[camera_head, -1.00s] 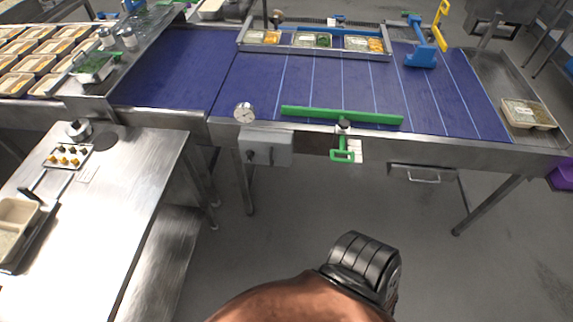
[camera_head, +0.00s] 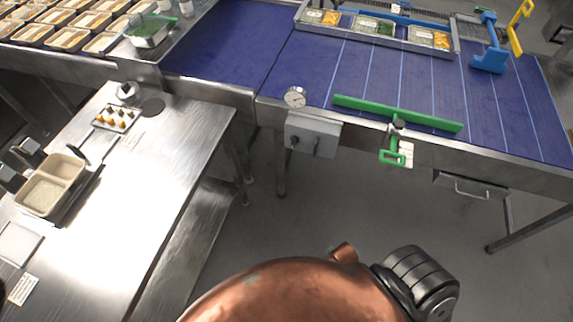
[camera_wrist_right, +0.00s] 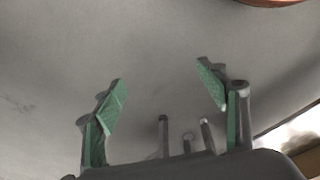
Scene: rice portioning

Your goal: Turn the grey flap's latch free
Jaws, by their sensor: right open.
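A grey box with a flat front (camera_head: 312,136) hangs on the front edge of the blue conveyor in the head view. It looks like the grey flap, and it appears closed. A small dark latch or handle (camera_head: 317,147) shows on its front, too small to tell which way it is turned. My right gripper (camera_wrist_right: 162,88) is open and empty in the right wrist view, with green pads apart and only plain grey floor beyond them. It is not near the box in that view. My left gripper is not in view.
A dial gauge (camera_head: 295,97) stands above the box. A green bar (camera_head: 397,113) and green handle (camera_head: 397,157) are to its right, then a drawer (camera_head: 470,187). A steel table (camera_head: 165,190) stands at left with a two-part tray (camera_head: 50,184). Open floor lies below the conveyor.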

